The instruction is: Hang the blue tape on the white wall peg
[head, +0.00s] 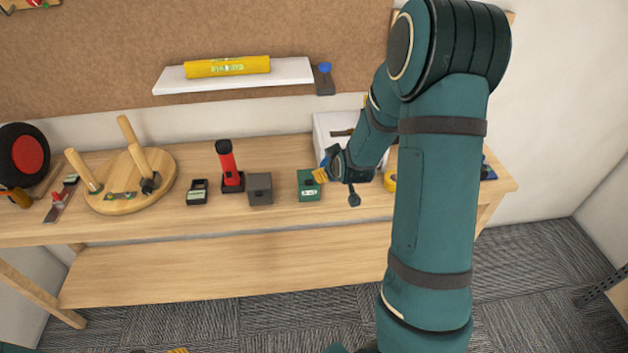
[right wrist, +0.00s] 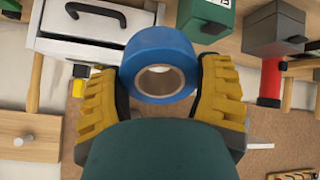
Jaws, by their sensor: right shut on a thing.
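The blue tape (right wrist: 158,62) is a roll with a pale core, seen in the right wrist view. My right gripper (right wrist: 160,88) is shut on it, with a yellow-padded finger on each side. A white peg (right wrist: 18,141) stands out from a wooden board at the left of the right wrist view, apart from the tape. My right arm covers that area in the head view. Only a yellow tip of my left gripper (head: 178,350) shows at the bottom edge.
A white toolbox (head: 325,125) is behind my right gripper.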

